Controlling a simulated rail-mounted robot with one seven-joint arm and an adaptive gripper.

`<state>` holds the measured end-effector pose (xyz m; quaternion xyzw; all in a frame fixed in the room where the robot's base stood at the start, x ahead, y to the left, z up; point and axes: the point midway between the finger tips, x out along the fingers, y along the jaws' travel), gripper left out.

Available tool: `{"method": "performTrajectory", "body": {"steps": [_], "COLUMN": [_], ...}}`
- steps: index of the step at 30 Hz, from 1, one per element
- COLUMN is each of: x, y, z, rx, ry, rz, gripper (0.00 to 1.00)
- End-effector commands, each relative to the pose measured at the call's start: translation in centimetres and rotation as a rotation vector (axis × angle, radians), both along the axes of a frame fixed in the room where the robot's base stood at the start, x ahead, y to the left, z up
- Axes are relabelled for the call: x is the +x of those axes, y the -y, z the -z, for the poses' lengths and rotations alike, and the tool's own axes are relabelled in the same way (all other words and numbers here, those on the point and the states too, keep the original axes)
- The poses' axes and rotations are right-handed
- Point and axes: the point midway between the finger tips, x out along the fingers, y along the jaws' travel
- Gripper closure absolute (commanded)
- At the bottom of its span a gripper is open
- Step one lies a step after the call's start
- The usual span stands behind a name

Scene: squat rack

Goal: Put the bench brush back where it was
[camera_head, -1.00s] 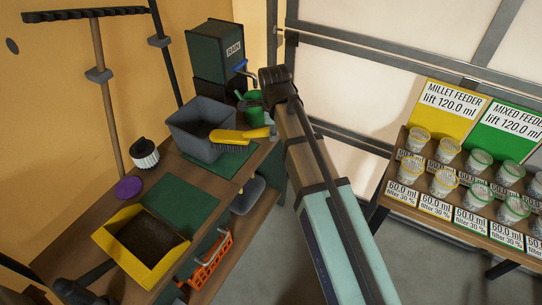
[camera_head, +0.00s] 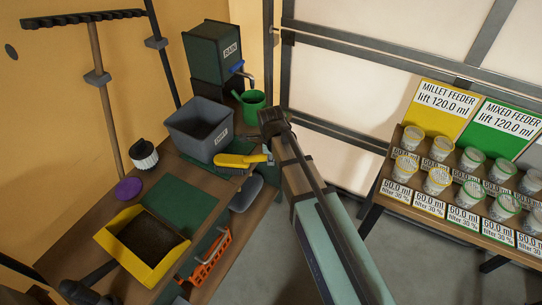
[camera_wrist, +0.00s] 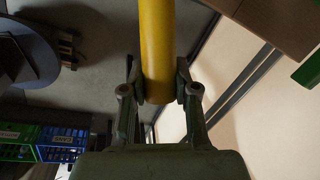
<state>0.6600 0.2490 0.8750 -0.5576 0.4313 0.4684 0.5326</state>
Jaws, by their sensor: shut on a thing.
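The bench brush (camera_head: 238,160) is yellow and sits at the front edge of the bench in the head view, below the grey bin. Its bristles are hard to make out now. My gripper (camera_head: 268,154) is at the right end of the brush. In the wrist view my gripper (camera_wrist: 157,82) is shut on the yellow handle of the brush (camera_wrist: 157,38), with one finger on each side. The handle runs away from the gripper. The brush head is not seen in the wrist view. I cannot tell whether the brush touches the bench or mat.
The grey bin (camera_head: 197,127) stands behind the brush, beside a green watering can (camera_head: 250,103) and rain tank (camera_head: 217,57). A green mat (camera_head: 180,202), yellow tray (camera_head: 140,262) and purple disc (camera_head: 128,189) are to the left. An orange basket (camera_head: 212,258) is below. Cups stand on the right table.

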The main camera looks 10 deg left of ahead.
Motion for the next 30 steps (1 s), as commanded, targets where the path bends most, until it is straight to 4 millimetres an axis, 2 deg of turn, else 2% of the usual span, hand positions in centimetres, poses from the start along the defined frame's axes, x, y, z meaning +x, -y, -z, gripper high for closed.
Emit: {"method": "performTrajectory", "body": {"steps": [12,13,15,24,30], "x": [0.0,0.0,0.0,0.0,-0.1], "y": [0.0,0.0,0.0,0.0,0.0], "z": [0.8,0.7,0.7,0.6,-0.4], "rx": [0.001,0.000,0.000,0.000,0.001], "ry": [0.001,0.001,0.001,0.001,0.002], "rz": [0.000,0.000,0.000,0.000,0.000], "gripper": [1.00,0.64,0.46,0.46,0.46]}}
